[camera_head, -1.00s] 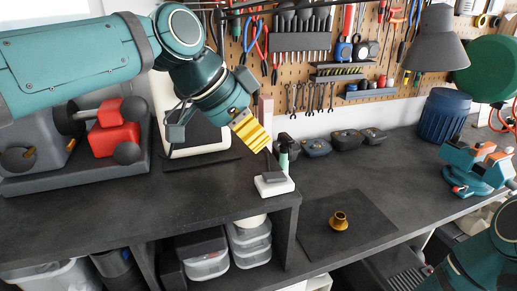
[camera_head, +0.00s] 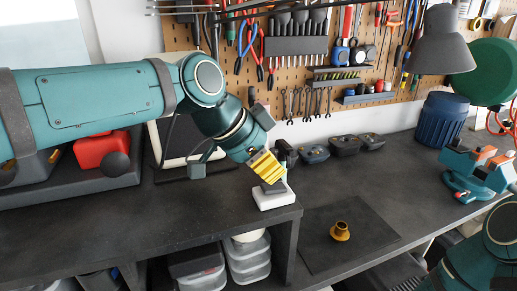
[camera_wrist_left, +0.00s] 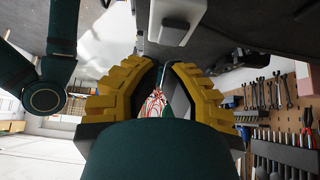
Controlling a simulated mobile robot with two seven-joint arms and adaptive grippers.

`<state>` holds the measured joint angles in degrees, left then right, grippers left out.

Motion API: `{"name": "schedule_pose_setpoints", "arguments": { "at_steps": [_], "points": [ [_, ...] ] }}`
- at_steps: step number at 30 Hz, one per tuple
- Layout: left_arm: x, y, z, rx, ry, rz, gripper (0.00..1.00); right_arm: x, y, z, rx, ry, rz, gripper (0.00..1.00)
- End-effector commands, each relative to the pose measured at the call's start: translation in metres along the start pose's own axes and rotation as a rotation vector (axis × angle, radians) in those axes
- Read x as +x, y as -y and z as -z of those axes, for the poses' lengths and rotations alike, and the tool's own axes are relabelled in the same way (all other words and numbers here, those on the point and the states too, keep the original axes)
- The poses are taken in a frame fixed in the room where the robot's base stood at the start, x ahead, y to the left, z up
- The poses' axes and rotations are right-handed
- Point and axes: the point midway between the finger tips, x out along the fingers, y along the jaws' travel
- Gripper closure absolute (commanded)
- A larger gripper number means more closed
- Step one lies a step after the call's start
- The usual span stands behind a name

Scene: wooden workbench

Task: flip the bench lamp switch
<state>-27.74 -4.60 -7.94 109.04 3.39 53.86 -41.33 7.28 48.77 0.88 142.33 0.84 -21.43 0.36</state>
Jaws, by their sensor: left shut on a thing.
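The bench lamp switch (camera_head: 273,200) is a white box with a dark grey lever, near the front right corner of the raised bench top. In the left wrist view its white body (camera_wrist_left: 178,14) shows at the top, just beyond the fingers. The fingertips (camera_wrist_left: 166,66) also show in the wrist view. The lamp (camera_head: 438,45) has a grey shade, at the upper right. My right gripper is out of view.
A brass-coloured part (camera_head: 340,232) stands on a dark mat (camera_head: 372,243) on the lower bench. A teal vise (camera_head: 478,172) and a blue tub (camera_head: 442,118) are at the right. Dark boxes (camera_head: 345,143) line the wall behind the switch.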

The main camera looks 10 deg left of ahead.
Motion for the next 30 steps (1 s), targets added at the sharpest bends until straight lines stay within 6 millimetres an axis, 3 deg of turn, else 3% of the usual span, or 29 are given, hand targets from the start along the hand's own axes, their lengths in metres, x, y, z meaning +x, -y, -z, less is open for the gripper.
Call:
{"name": "schedule_pose_setpoints", "arguments": {
  "at_steps": [6, 20, 30],
  "points": [
    [0.015, 0.0, -0.016, -0.001, 0.0, 0.0, 1.0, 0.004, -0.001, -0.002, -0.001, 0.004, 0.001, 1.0],
    [0.018, 0.0, -0.019, 0.0, -0.002, 0.001, 1.0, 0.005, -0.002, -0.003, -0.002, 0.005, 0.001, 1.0],
    [0.027, 0.0, -0.03, -0.002, -0.093, 0.001, 1.0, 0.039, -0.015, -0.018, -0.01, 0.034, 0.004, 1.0]
  ]
}}
